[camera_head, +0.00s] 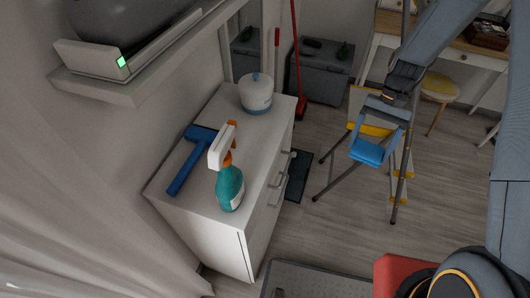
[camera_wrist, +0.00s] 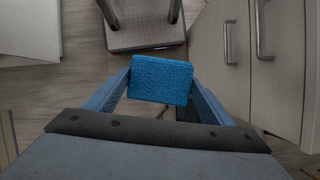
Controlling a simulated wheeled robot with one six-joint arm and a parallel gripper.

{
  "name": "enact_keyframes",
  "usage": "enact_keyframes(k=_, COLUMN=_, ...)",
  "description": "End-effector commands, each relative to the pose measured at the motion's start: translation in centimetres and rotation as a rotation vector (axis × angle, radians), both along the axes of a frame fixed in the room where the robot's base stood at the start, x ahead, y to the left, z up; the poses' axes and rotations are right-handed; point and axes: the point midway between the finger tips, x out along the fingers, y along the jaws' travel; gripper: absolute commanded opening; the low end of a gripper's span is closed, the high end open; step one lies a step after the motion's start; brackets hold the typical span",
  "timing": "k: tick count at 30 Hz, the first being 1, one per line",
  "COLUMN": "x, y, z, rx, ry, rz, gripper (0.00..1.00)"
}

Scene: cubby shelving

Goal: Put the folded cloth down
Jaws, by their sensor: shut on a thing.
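The folded cloth (camera_head: 368,152) is a small bright blue pad. My gripper (camera_head: 378,128) is shut on it and holds it up in the air, right of the white cabinet. In the wrist view the cloth (camera_wrist: 160,80) sits between the two fingers of my gripper (camera_wrist: 160,88), gripped at its left and right sides. Nothing supports it from below that I can see.
The white cabinet (camera_head: 218,232) carries a teal spray bottle (camera_head: 230,187), a blue T-shaped tool (camera_head: 187,161) and a white-and-blue container (camera_head: 257,95). A yellow-stepped ladder (camera_head: 396,188) stands behind the cloth. A grey chest (camera_head: 321,77) and stool (camera_head: 440,90) are further back.

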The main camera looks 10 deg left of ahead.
Motion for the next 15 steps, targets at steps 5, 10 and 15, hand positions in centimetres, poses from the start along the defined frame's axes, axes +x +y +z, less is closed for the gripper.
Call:
enact_keyframes(k=5, x=-0.9, y=10.5, z=4.1, rx=0.003, ry=-0.002, rz=-0.311, gripper=0.55)
enact_keyframes(k=10, x=-3.2, y=19.6, z=8.0, rx=0.003, ry=-0.002, rz=-0.659, gripper=0.55)
enact_keyframes(k=15, x=-6.7, y=27.3, z=11.9, rx=0.003, ry=-0.002, rz=-1.016, gripper=0.55)
